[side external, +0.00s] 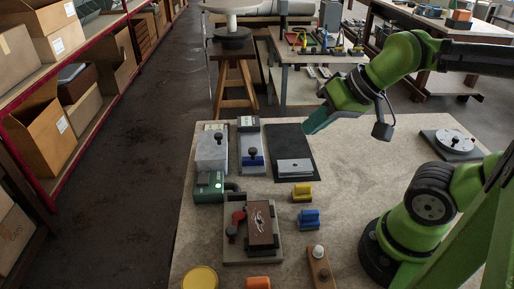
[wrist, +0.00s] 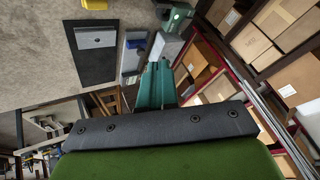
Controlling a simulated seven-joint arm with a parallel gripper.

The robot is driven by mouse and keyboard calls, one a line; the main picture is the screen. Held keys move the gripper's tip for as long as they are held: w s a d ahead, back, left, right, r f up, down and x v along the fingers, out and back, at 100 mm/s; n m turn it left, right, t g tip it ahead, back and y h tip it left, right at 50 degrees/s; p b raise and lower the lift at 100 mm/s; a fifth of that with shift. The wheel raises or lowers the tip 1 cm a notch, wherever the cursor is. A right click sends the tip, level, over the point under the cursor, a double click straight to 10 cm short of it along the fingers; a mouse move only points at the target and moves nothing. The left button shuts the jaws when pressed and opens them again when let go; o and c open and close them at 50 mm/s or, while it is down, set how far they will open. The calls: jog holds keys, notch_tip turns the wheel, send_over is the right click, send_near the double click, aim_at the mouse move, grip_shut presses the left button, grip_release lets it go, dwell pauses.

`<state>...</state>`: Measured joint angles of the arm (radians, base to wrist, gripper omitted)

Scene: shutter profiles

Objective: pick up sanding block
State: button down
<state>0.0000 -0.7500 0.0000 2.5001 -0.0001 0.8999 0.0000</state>
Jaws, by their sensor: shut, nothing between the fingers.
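A brown block (side external: 261,223) with pale markings lies on a grey tray (side external: 233,253) at the front middle of the table in the side view. It may be the sanding block, but I cannot tell for certain. My gripper (side external: 310,128) is high over the far part of the table, well away from the brown block. Its teal fingers are together and empty. In the wrist view my gripper (wrist: 158,72) points up the picture, with nothing held. The brown block is not clearly visible there.
A dark mat (side external: 290,140) carries a light metal plate (side external: 295,168). Yellow (side external: 302,192), blue (side external: 309,219) and orange (side external: 258,283) blocks sit nearby. A green device (side external: 208,185) stands left of the tray. A round dial (side external: 454,141) is at right. Clear table lies right of the mat.

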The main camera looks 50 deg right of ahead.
jog(key=c, duration=1.8)
grip_release()
jog(key=o, duration=1.5)
jog(key=m+g+h, duration=0.2)
jog(key=m+g, duration=0.3)
jog(key=g, duration=0.2)
send_over(303, 185)
notch_tip(303, 185, down, 7)
jog(key=f, duration=1.1)
jog(key=shift+s, duration=0.25)
jog(key=shift+w+f, duration=0.2)
jog(key=shift+f, duration=2.7)
